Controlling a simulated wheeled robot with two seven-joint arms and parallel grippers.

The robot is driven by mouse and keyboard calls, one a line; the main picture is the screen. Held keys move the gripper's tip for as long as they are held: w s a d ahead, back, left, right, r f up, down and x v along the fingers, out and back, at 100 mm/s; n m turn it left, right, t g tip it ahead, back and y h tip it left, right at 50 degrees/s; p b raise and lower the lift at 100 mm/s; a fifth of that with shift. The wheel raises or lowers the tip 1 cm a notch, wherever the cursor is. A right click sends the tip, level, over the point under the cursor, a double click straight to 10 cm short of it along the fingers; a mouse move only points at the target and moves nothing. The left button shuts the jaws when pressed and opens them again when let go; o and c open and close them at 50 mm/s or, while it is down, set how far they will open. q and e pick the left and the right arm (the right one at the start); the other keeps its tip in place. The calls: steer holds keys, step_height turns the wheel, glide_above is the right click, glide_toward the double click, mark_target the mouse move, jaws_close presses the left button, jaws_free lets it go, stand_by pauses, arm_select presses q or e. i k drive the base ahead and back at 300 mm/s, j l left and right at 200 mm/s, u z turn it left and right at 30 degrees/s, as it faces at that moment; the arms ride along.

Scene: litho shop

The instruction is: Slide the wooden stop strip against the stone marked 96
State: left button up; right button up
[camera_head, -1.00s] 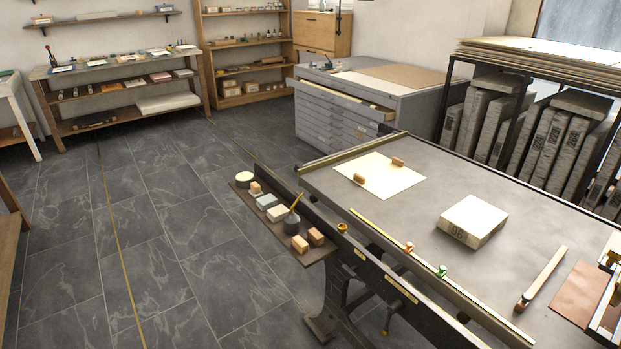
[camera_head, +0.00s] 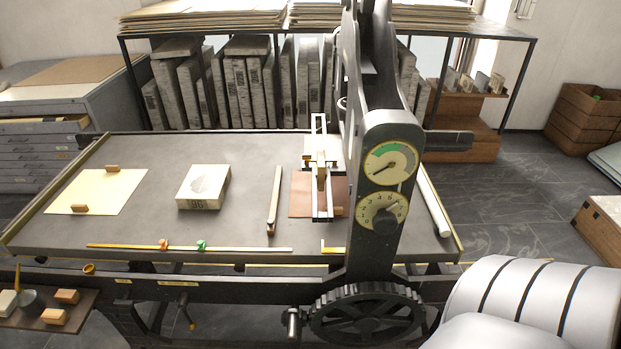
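The stone marked 96 (camera_head: 204,187) is a pale block lying on the dark press bed (camera_head: 240,225), left of the middle. The wooden stop strip (camera_head: 274,199) lies on the bed to the right of the stone, apart from it, with bare bed between them. It runs roughly front to back, with a darker piece at its near end. Neither of my grippers shows. A white, dark-banded rounded shape at the lower right is probably part of my own arm.
The press upright (camera_head: 385,170) with two dials stands right of the strip. A reddish-brown sheet (camera_head: 304,193) lies under a metal frame beside it. Cream paper (camera_head: 97,191) with two wooden blocks lies left.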

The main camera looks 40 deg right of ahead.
mark_target(272, 221)
steer(key=z, duration=1)
